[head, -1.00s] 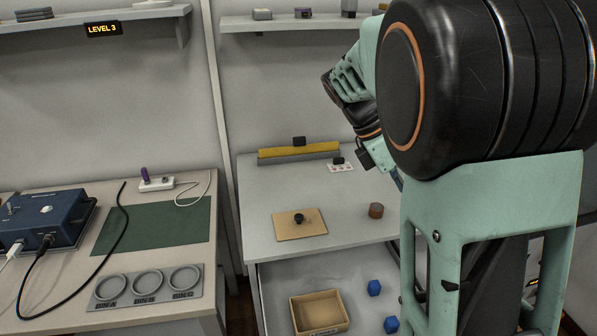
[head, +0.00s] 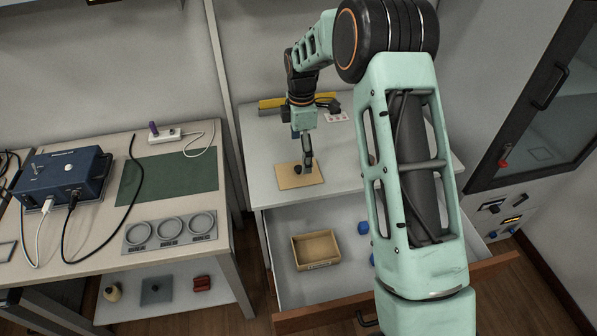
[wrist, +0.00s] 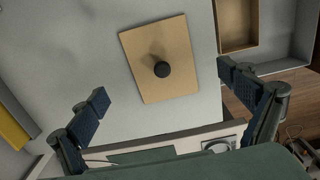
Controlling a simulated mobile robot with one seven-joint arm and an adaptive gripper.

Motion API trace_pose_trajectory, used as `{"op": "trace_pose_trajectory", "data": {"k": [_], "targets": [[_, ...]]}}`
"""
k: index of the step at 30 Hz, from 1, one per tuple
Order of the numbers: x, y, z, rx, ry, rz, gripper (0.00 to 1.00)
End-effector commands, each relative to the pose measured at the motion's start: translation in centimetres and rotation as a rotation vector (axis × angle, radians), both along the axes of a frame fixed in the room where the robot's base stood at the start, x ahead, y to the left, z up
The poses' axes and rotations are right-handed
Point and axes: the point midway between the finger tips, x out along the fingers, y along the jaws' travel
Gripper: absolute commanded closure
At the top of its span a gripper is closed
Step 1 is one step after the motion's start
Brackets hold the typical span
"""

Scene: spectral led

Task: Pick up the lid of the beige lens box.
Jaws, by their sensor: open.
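The lid (head: 288,182) is a flat beige square panel with a dark round knob (head: 297,169) on top. It lies on the grey worktop near its front edge. The beige box (head: 317,264) sits open and empty in the pulled-out drawer below. My gripper (head: 307,165) points down over the lid, close to the knob; the head view does not show whether it touches. In the wrist view my gripper (wrist: 163,82) is open, its fingers wide apart to either side. The lid (wrist: 142,48) and knob (wrist: 161,69) show between and beyond the fingertips, with nothing held.
Blue pieces (head: 363,228) lie in the drawer (head: 290,290), right of the box. A yellow bar (head: 270,103) and a small white card (head: 336,117) are at the worktop's back. The left bench holds a blue device (head: 62,178) and a ring tray (head: 170,231). Worktop around the lid is clear.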

Motion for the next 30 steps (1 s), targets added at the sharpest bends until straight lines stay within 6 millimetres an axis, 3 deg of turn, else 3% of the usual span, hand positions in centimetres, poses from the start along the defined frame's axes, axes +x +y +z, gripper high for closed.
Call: {"op": "trace_pose_trajectory", "data": {"k": [5,15,23,30], "targets": [[-0.1,0.0,-1.2,-0.001,0.001,0.001,0.04],[-0.2,0.3,-5.7,-0.002,0.001,0.001,0.04],[-0.2,0.3,-6.0,-0.002,-0.001,0.0,0.04],[-0.2,0.3,-6.0,-0.002,-0.001,0.0,0.29]]}}
